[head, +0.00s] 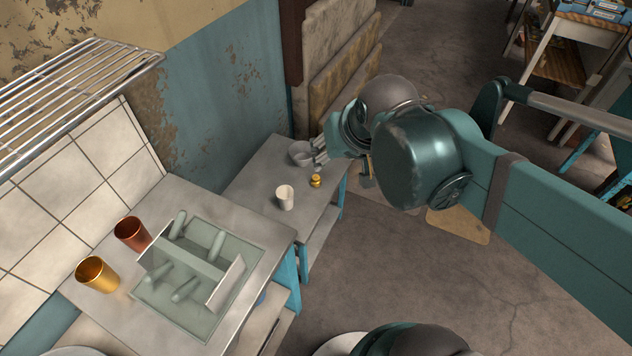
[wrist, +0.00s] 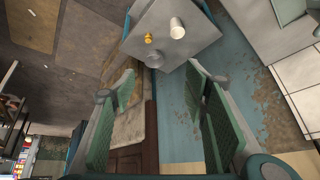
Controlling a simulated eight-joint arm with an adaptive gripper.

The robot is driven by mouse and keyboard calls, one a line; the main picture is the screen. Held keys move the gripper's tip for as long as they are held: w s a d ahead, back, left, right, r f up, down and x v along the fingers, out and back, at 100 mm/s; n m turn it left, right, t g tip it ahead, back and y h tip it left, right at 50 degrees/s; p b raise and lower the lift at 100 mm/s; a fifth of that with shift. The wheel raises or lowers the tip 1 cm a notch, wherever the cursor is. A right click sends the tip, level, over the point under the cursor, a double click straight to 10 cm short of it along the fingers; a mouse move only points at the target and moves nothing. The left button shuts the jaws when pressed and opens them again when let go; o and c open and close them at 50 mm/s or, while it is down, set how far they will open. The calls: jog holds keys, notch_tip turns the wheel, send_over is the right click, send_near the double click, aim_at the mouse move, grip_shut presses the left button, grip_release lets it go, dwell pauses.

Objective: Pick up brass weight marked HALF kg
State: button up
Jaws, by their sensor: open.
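A small brass weight (head: 316,180) stands on the far grey side table (head: 262,180), near its right edge. It also shows in the wrist view as a small yellow object (wrist: 148,38). Any marking on it is too small to read. My gripper (head: 321,150) is near the table's back right corner, apart from the weight. In the wrist view my gripper (wrist: 160,85) has its green-padded fingers wide apart with nothing between them. The weight lies beyond the fingertips.
A white cup (head: 285,197) and a grey bowl (head: 301,153) stand near the weight. The nearer counter holds a copper cup (head: 132,233), a gold cup (head: 97,274) and a grey-green rack (head: 185,268). A wall (head: 222,85) rises behind the side table.

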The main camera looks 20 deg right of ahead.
jog(key=w+d+f+m+g, duration=0.1)
jog(key=w+f+m, duration=0.1)
jog(key=w, duration=0.5)
jog(key=w+d+f+m+g, duration=0.1)
jog(key=w+f+m, duration=0.1)
jog(key=w, duration=0.4)
jog(key=m+g, duration=0.4)
jog(key=m, duration=0.6)
send_over(316, 177)
notch_tip(316, 177, down, 39)
jog(key=shift+s+r+p, duration=0.1)
jog(key=shift+s+p, duration=0.05)
jog(key=shift+p, duration=0.2)
jog(key=shift+f, duration=0.5)
jog(key=shift+f, duration=0.1)
jog(key=shift+f+b, duration=0.3)
jog(key=shift+f, duration=0.85)
jog(key=shift+f, duration=0.15)
